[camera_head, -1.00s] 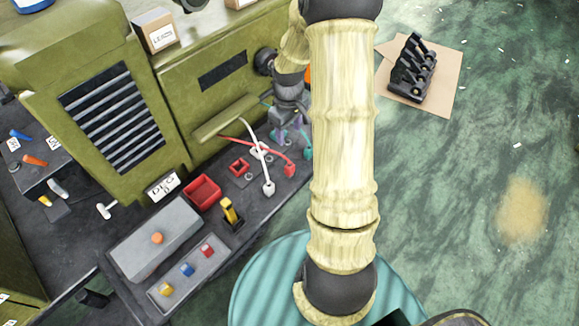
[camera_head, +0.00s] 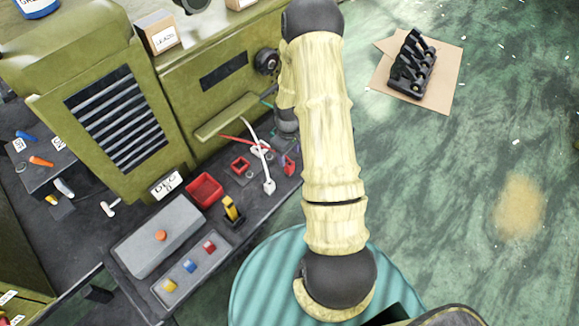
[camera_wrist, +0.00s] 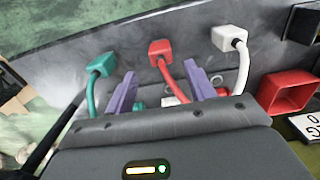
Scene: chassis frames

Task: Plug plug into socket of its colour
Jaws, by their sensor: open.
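In the wrist view a red plug (camera_wrist: 160,48) on a red cable lies on the dark bench top, ahead of my gripper (camera_wrist: 163,75). My gripper's two purple fingers are open, with the red cable between them. A teal plug (camera_wrist: 100,64) lies to the left and a white plug (camera_wrist: 231,40) to the right, each on its own cable. In the head view the white plug (camera_head: 268,187) and part of the red plug (camera_head: 289,165) show beside my arm. A red square frame (camera_head: 240,164), possibly a socket, lies left of them. My arm hides my fingers there.
A red bin (camera_head: 204,189) stands left of the plugs; it also shows in the wrist view (camera_wrist: 288,92). A yellow-and-black switch (camera_head: 231,208) and a grey box with an orange button (camera_head: 160,236) are nearer. The green machine (camera_head: 110,110) rises behind.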

